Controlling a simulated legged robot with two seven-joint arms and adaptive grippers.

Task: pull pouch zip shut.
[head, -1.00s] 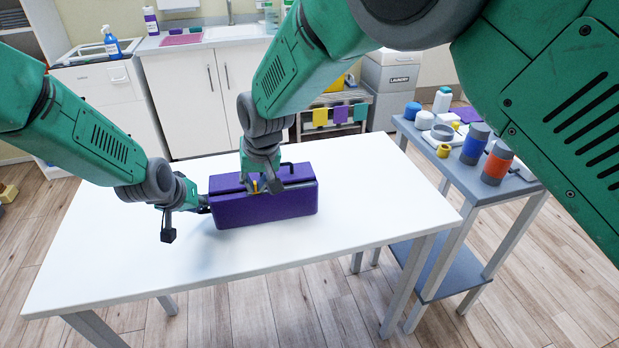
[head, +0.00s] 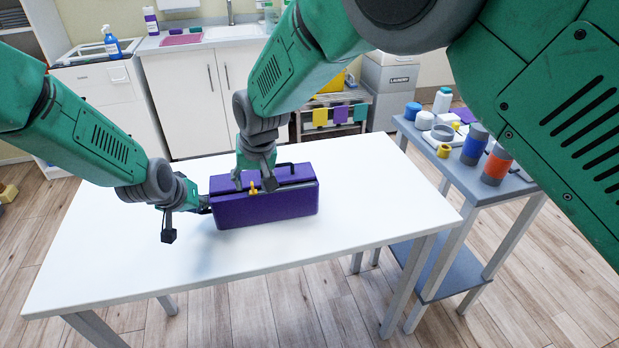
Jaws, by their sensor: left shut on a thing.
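The purple pouch (head: 265,209) stands on the white table, with a dark handle on its top. A yellow zip pull (head: 254,188) shows on top, near the middle. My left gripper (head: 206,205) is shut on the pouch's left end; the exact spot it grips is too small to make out. My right gripper (head: 254,181) points down over the top of the pouch, its fingers apart on either side of the zip pull. Whether a finger touches the pull cannot be told. The zip line is partly hidden by the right gripper.
The white table (head: 370,215) is clear around the pouch. A grey side table (head: 520,187) at the right holds a blue jar (head: 475,144), an orange jar (head: 496,165), a yellow ring and several white containers. A sink counter stands behind.

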